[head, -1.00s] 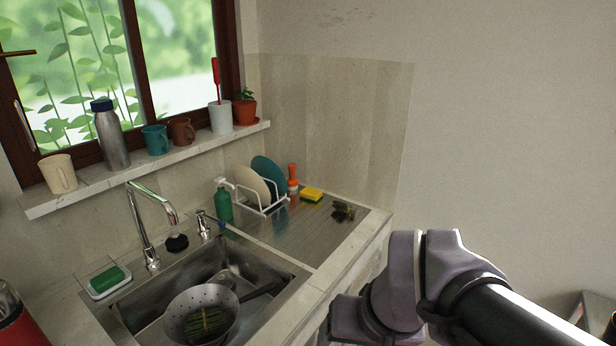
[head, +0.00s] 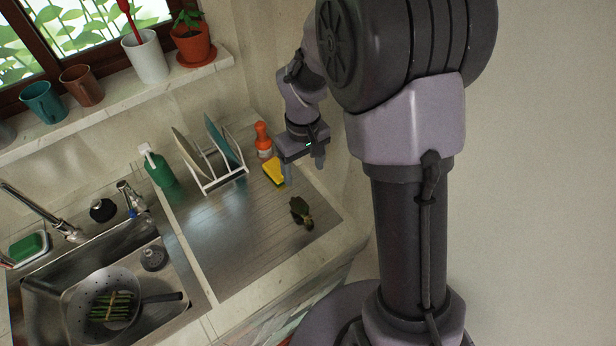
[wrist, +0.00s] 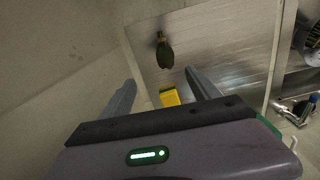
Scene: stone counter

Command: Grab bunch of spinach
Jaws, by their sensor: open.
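The bunch of spinach (head: 301,212), small and dark green, lies on the right part of the steel drainboard (head: 235,240). In the wrist view the spinach (wrist: 164,50) shows beyond my fingertips, roughly in line with the gap between them. My gripper (head: 304,170) is open and empty. It hangs above the back right of the drainboard, near the sponge and behind the spinach in the head view. In the wrist view both fingers of my gripper (wrist: 160,76) are spread apart, with nothing between them at the tips.
A yellow sponge (head: 274,172) and an orange-topped bottle (head: 263,140) stand close to my gripper. A white dish rack (head: 222,180) with plates is to the left. The sink holds a colander (head: 75,310) with a tied green bundle. The front of the drainboard is clear.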

